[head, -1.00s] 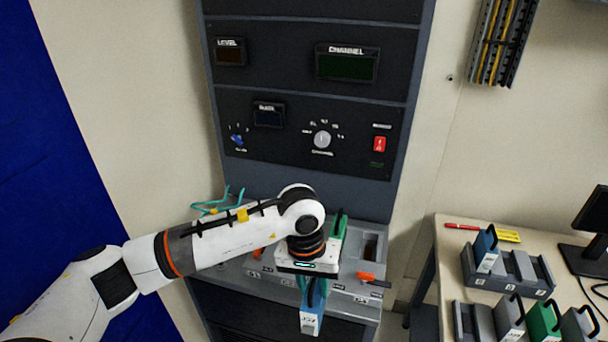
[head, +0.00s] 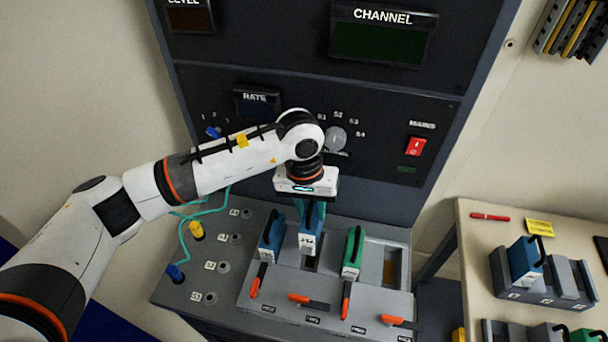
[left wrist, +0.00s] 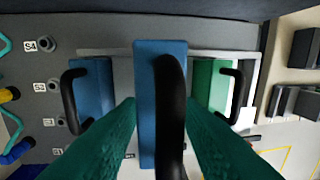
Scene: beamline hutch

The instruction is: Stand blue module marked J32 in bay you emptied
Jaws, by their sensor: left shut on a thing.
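My left gripper (head: 312,212) is shut on the handle of a blue module (head: 310,238) with a white label, too small to read surely. It holds the module upright over the second bay from the left (head: 311,264), whose dark opening shows below it. In the left wrist view the held blue module (left wrist: 158,100) stands between the teal fingers (left wrist: 165,130). Another blue module (head: 270,238) stands in the bay to its left, and a green module (head: 353,252) in the bay to its right. The rightmost bay (head: 390,268) is empty. My right gripper is out of view.
Orange levers stand before the bays; the second (head: 309,301) and fourth (head: 400,321) lie sideways. Teal cables with yellow (head: 196,231) and blue (head: 175,272) plugs lie left. A side table (head: 475,235) holds a rack (head: 535,287) with another blue module (head: 524,262).

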